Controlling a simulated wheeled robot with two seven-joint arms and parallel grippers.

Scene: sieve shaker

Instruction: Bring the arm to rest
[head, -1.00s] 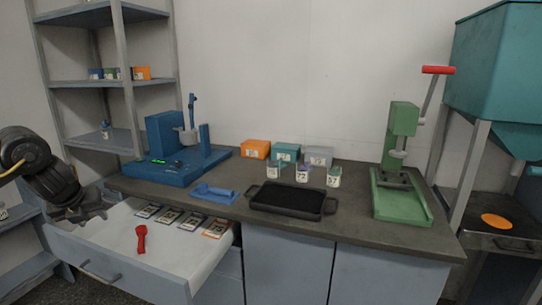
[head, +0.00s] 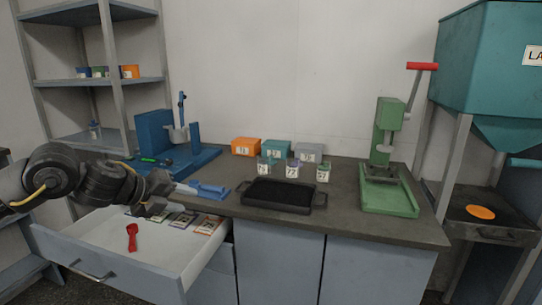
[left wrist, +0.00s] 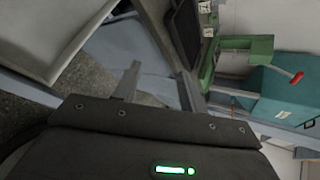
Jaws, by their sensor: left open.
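My left arm reaches in from the left in the head view, its left gripper (head: 176,199) above the back of the open drawer (head: 95,250), near the counter's front edge. The gripper is open, and in the left wrist view its two fingers (left wrist: 157,88) stand apart with nothing between them. My right gripper is in neither view.
A red scoop (head: 132,237) and several cards (head: 182,220) lie in the drawer. On the counter (head: 340,222) stand a blue machine (head: 155,135), a black tray (head: 283,195), small jars, boxes and a green press (head: 390,190). A blue tool (head: 208,190) lies close to the gripper.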

